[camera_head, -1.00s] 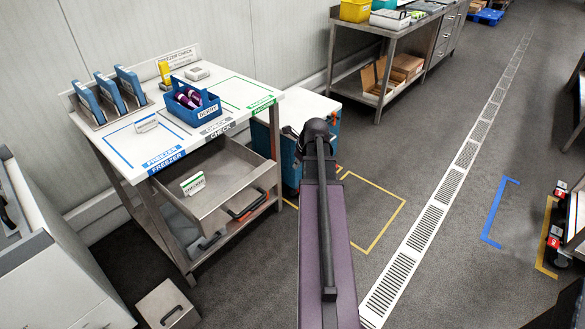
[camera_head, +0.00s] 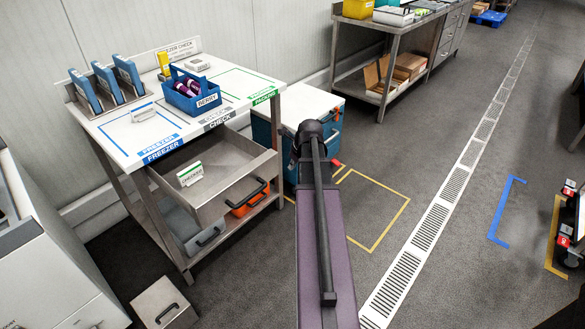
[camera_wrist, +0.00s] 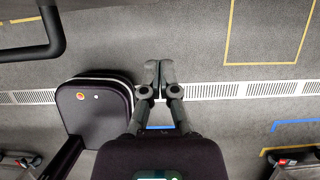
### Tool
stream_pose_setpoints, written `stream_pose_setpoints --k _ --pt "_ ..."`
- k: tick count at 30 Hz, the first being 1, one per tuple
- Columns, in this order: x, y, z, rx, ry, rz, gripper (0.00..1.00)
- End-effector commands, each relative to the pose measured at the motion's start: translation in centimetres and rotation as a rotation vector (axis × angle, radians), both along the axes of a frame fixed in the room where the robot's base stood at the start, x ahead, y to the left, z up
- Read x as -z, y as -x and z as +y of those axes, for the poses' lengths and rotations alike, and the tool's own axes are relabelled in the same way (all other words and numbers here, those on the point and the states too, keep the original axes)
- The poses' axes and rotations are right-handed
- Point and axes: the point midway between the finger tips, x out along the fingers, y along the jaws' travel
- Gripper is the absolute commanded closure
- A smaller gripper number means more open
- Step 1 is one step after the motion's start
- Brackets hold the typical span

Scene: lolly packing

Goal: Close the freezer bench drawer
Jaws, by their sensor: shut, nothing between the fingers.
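The freezer bench (camera_head: 112,118) stands at the left in the head view, with blue "FREEZER" and green "PACKING" labels along its front edge. Its steel drawer (camera_head: 215,205) is pulled out below the top, and a small green-and-white card (camera_head: 190,174) stands inside it. In the head view my arm stands to the right of the drawer and hides my gripper. The wrist view shows no drawer I can identify.
A blue cabinet with a white top (camera_head: 318,93) stands right of the bench. An orange box (camera_head: 246,206) and grey bin (camera_head: 195,232) sit on the shelf under the drawer. A steel box (camera_head: 166,303) is on the floor in front.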

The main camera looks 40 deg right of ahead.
Motion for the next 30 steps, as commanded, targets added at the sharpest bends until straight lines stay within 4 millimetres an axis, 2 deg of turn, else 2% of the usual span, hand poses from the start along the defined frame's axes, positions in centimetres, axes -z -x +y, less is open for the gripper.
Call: stream_pose_setpoints --k 1,6,9,15,29,30 --pt "0.8 -0.2 0.0 0.0 0.0 0.0 1.0" --pt "2.0 -0.7 0.0 0.0 0.0 0.0 1.0" --pt "1.6 -2.3 0.0 0.0 0.0 0.0 1.0" --pt "1.6 -4.0 0.2 0.001 0.001 0.0 1.0" --pt "1.6 -4.6 0.3 0.001 0.001 0.0 1.0" --pt "1.6 -4.6 1.6 -0.002 0.0 0.0 1.0"
